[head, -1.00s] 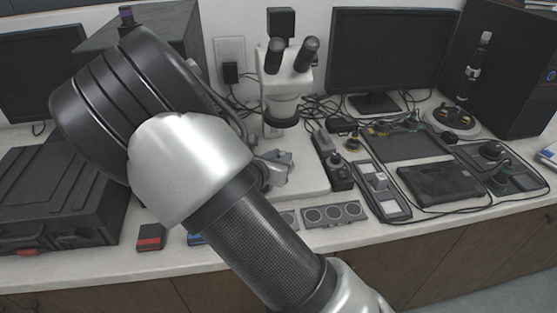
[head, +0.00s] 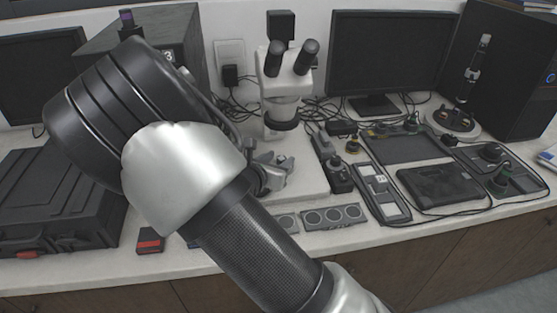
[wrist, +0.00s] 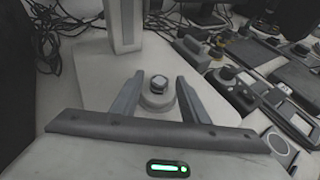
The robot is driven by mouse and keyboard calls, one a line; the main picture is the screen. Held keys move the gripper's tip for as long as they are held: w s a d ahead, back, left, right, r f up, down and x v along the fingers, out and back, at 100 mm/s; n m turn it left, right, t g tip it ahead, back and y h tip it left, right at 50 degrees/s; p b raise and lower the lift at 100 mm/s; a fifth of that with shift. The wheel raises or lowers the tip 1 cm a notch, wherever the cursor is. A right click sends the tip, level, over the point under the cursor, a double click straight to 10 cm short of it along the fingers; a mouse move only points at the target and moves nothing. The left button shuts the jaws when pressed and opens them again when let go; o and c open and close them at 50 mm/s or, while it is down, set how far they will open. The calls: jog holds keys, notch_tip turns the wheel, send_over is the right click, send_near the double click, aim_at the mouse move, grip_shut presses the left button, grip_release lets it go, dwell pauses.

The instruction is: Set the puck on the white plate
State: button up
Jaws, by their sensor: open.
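The white plate (head: 312,182) is the flat base under the microscope; it also shows in the wrist view (wrist: 84,84). A small round grey piece with a darker knob-like top, apparently the puck (wrist: 157,101), stands upright on the plate in the wrist view. My gripper (wrist: 159,82) is open, with one finger on each side of this piece and visible gaps between. In the head view my gripper (head: 272,172) is low over the plate, partly behind my arm. The puck cannot be made out there.
The microscope (head: 284,85) rises behind my gripper. A grey strip with round wells (head: 332,215) lies in front of the plate. Several tools and trays crowd the right side, and a black case (head: 60,200) stands at left. Cables run behind.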

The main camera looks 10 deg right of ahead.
jog(key=p+v, duration=0.2)
jog(key=v, duration=0.9)
jog(key=shift+s+a+r, duration=0.1)
jog(key=shift+s, duration=0.15)
jog(key=s+d+r+m+g, duration=0.35)
jog(key=s+d+m, duration=0.2)
jog(key=m, duration=0.25)
jog(key=s+d+r+m+g, duration=0.2)
jog(key=s+d+m+g, duration=0.25)
jog(key=d+m, duration=0.25)
jog(key=s+a+r+m+t+y, duration=0.2)
jog(key=s+a+r+m+y, duration=0.2)
jog(key=s+r+m+y, duration=0.3)
jog(key=s+r+m, duration=0.4)
jog(key=m, duration=0.3)
jog(key=shift+s+a+y, duration=0.25)
jog(key=shift+y, duration=0.05)
